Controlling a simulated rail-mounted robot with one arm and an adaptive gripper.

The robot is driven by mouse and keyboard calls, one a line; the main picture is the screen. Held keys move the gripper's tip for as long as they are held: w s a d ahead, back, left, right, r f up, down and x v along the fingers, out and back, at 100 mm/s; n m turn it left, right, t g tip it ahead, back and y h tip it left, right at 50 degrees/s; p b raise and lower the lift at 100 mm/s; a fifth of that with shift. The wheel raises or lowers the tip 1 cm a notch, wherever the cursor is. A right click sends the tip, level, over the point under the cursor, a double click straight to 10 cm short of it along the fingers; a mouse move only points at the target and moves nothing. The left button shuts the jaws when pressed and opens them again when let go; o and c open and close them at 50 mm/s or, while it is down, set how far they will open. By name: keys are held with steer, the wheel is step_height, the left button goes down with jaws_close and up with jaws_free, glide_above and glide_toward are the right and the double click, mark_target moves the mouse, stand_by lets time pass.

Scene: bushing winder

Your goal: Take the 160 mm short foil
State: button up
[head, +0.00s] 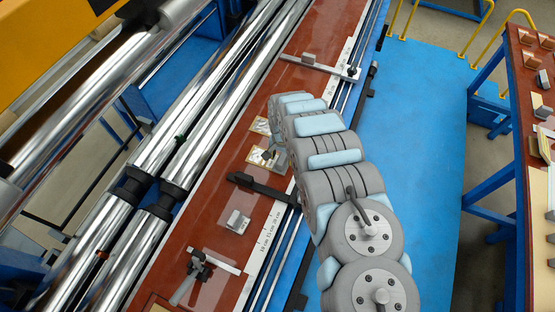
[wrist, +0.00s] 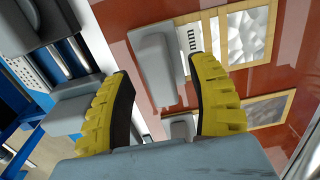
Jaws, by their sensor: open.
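Two foil pieces with tan borders lie on the red-brown table. In the wrist view the upper one has a crinkled silver face (wrist: 247,36), and the lower one a darker grey face (wrist: 264,110). I cannot tell which is the 160 mm short foil; only "mm" is readable beside the upper one. In the head view a foil (head: 257,125) lies left of my arm, and another (head: 256,160) is partly covered by my gripper (head: 272,154). My gripper in the wrist view (wrist: 164,72) is open, its yellow-backed fingers apart, with both foils right of the fingers.
A grey block (wrist: 153,62) shows between the fingertips in the wrist view. A black clamp bar (head: 262,188) crosses the table nearby; another bar (head: 318,66) lies farther back. Shiny rollers (head: 205,105) run along the left. The blue platform (head: 425,120) at right is clear.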

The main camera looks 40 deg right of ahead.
steer(key=shift+f, duration=1.1)
jaws_close()
